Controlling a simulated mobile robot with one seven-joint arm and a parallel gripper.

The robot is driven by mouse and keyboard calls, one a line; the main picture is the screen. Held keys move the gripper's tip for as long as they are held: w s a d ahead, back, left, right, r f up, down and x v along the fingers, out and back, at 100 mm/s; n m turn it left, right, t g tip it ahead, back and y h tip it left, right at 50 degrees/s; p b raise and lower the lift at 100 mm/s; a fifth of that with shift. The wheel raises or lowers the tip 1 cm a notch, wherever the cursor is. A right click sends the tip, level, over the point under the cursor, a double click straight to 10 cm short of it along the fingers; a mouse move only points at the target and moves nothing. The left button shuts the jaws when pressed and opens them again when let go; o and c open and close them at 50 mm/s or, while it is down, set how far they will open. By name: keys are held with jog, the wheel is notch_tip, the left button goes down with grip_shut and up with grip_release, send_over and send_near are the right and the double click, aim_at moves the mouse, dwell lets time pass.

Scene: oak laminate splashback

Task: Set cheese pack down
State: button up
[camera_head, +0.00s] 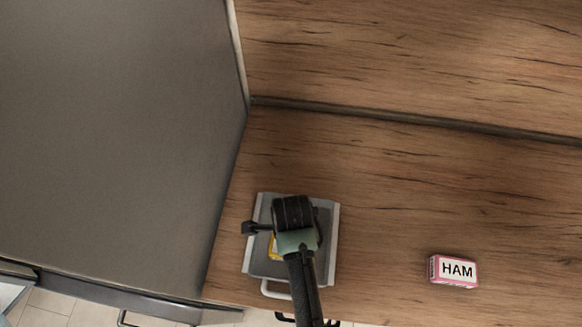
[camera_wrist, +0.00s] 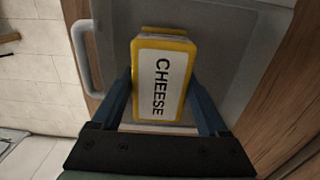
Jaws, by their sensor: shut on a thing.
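The cheese pack (camera_wrist: 162,80) is a yellow block with a white label reading CHEESE. My gripper (camera_wrist: 162,105) is shut on it, with one blue finger on each side. In the head view my gripper (camera_head: 294,235) is over a grey tray (camera_head: 327,245) with light edges and a handle at the front. Only a yellow sliver of the cheese pack (camera_head: 273,247) shows there, beside my wrist. I cannot tell whether the pack touches the tray below it.
A pink and white HAM pack (camera_head: 455,271) lies on the wooden counter (camera_head: 400,190) to the right. A large grey panel (camera_head: 110,130) stands at the left. The wooden splashback (camera_head: 420,55) rises behind. The counter between tray and ham is clear.

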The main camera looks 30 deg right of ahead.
jog(key=shift+f, duration=1.45)
jog(key=shift+f, duration=0.15)
jog(key=o, duration=1.5)
jog(key=shift+o, duration=0.2)
notch_tip(320, 180, up, 12)
jog(key=shift+f+b, duration=0.2)
jog(key=shift+b, duration=0.1)
jog(key=shift+r, duration=0.35)
